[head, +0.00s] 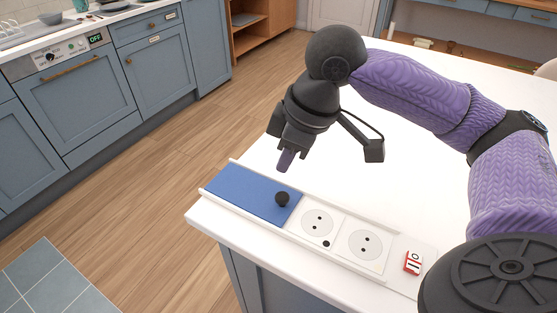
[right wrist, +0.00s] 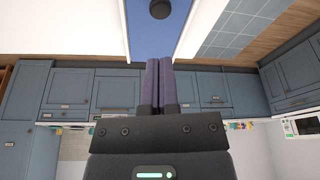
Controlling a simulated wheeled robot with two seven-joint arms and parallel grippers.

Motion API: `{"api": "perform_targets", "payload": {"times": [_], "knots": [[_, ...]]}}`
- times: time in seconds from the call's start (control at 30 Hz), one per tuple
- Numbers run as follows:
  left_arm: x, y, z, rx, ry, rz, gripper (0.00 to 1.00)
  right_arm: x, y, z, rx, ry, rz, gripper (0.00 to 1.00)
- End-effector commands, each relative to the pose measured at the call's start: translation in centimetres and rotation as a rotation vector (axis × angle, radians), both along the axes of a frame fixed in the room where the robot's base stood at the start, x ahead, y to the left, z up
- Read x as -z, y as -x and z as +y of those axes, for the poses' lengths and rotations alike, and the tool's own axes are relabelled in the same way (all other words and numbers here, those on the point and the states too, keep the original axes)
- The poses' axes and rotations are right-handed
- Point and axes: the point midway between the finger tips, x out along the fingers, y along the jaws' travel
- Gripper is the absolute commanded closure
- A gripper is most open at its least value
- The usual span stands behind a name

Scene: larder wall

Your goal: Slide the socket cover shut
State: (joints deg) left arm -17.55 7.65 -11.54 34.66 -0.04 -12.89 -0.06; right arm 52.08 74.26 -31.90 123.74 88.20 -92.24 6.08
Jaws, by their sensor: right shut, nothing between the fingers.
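The socket cover (head: 243,192) is a blue sliding panel with a round black knob (head: 282,199) near its right end. It sits at the left end of a white rail (head: 375,273). Two white round sockets, a left one (head: 318,222) and a right one (head: 366,243), lie uncovered to its right. My right gripper (head: 285,160) is shut and empty, above and behind the cover, apart from the knob. In the right wrist view its fingers (right wrist: 158,82) are together, with the blue cover (right wrist: 152,38) and knob (right wrist: 160,9) beyond them. My left gripper is not in view.
A red and white switch (head: 413,262) sits right of the sockets. The white counter (head: 440,90) is mostly clear behind the rail. Its front left edge drops to the wooden floor (head: 170,150). Blue cabinets (head: 75,100) stand at the far left.

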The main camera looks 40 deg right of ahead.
Motion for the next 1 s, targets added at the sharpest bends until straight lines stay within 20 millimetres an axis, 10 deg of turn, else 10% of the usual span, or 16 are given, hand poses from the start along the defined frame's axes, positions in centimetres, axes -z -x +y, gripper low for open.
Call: {"api": "perform_targets", "payload": {"times": [0.4, 1.0], "knots": [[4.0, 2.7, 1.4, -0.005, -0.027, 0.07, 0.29, 7.5, -1.8, 1.4, -0.001, -0.002, 0.001, 1.0], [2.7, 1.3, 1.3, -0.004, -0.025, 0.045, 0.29, 7.3, -2.0, 1.4, 0.0, -0.001, 0.0, 1.0]]}}
